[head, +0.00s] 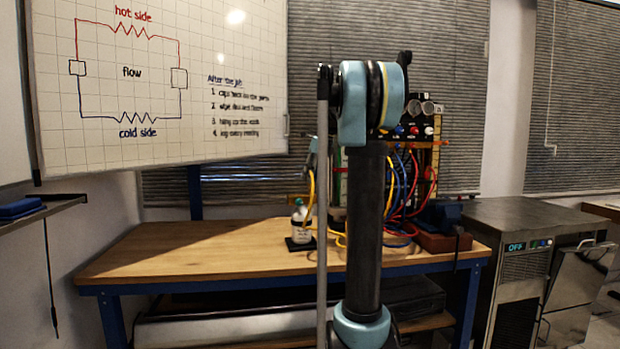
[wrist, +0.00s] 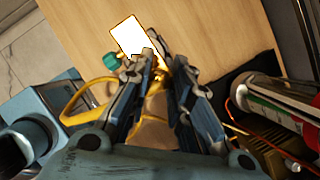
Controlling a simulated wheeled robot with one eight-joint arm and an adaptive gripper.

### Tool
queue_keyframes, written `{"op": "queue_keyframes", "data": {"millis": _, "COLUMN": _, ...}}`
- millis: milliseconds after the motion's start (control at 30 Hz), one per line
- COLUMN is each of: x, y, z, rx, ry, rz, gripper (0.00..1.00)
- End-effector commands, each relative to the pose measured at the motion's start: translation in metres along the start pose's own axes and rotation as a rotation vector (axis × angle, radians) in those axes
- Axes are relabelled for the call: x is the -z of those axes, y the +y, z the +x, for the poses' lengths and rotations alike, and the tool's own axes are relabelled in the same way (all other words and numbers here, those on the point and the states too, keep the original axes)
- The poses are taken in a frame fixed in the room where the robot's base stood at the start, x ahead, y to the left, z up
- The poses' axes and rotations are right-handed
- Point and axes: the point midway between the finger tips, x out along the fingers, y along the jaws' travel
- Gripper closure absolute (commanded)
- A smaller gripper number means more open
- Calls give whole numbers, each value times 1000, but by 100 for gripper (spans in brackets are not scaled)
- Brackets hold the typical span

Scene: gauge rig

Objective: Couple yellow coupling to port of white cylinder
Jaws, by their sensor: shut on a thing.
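In the wrist view my gripper (wrist: 165,64) reaches away from the camera, its fingers closed around the yellow coupling (wrist: 160,78). Only a little of the coupling shows between the fingers. A yellow hose (wrist: 78,108) loops out to the left of the fingers. A bright white shape with a teal knob beside it, probably the white cylinder (wrist: 136,36), lies just beyond the fingertips. I cannot tell whether the coupling touches its port. In the head view the white cylinder (head: 300,224) stands upright on a dark base on the bench.
The wooden bench (head: 190,250) is clear on its left. Behind my arm, a rack carries red, blue and yellow hoses (head: 405,195). A red-and-clear tube (wrist: 278,100) lies close to the right of my gripper. A metal cabinet (head: 520,222) stands right of the bench.

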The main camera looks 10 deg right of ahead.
Motion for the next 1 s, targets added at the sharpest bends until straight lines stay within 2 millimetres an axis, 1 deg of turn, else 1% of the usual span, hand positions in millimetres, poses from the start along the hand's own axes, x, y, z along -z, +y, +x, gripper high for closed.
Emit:
{"op": "queue_keyframes", "data": {"millis": 700, "x": 7, "y": 0, "z": 16, "rx": 0, "ry": 0, "rz": 0, "gripper": 100}}
{"op": "queue_keyframes", "data": {"millis": 1000, "x": 8, "y": 0, "z": 18, "rx": 0, "ry": 0, "rz": 0, "gripper": 100}}
